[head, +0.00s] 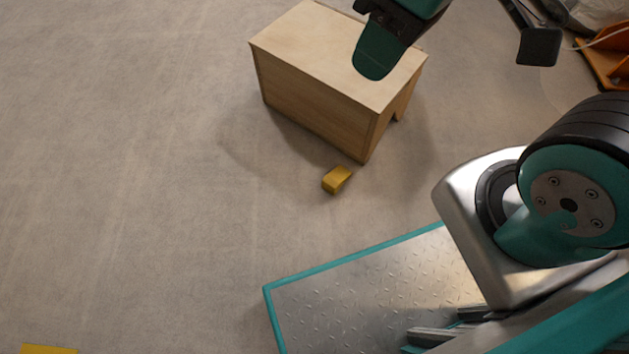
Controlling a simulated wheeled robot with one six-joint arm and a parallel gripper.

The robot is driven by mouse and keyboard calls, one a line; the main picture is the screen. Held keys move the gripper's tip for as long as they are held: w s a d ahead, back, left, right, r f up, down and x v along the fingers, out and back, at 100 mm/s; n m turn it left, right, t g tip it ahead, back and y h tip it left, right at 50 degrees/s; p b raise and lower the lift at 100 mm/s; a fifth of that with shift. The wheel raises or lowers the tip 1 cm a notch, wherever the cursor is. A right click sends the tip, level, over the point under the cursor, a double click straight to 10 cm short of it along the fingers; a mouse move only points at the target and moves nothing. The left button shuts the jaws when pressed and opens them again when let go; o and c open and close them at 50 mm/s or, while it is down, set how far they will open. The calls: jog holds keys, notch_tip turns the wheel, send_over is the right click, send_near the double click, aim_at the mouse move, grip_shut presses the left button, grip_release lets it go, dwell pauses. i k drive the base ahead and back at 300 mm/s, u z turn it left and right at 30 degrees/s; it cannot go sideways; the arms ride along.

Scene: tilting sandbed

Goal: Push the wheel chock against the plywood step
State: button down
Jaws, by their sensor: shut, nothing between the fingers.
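The wheel chock (336,180) is a small yellow block on the floor. It lies just in front of the near right corner of the plywood step (315,118), with what looks like a narrow strip of floor between them. The step is a pale wooden box standing upright in the upper middle of the head view. My gripper (376,60) reaches in from the top edge, shut and empty. It shows in front of the step's top; its height above it is hard to tell. It is apart from the chock.
My metal deck with a teal edge and my arm fill the lower right. Another yellow thing (49,349) is cut off at the bottom left. Orange and dark objects (607,62) stand at the upper right. The floor (130,170) to the left is clear.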

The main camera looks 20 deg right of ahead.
aim_at(333, 182)
jog(key=u, duration=2.45)
jog(key=k, duration=2.25)
jog(key=z, duration=0.8)
jog(key=i, duration=1.65)
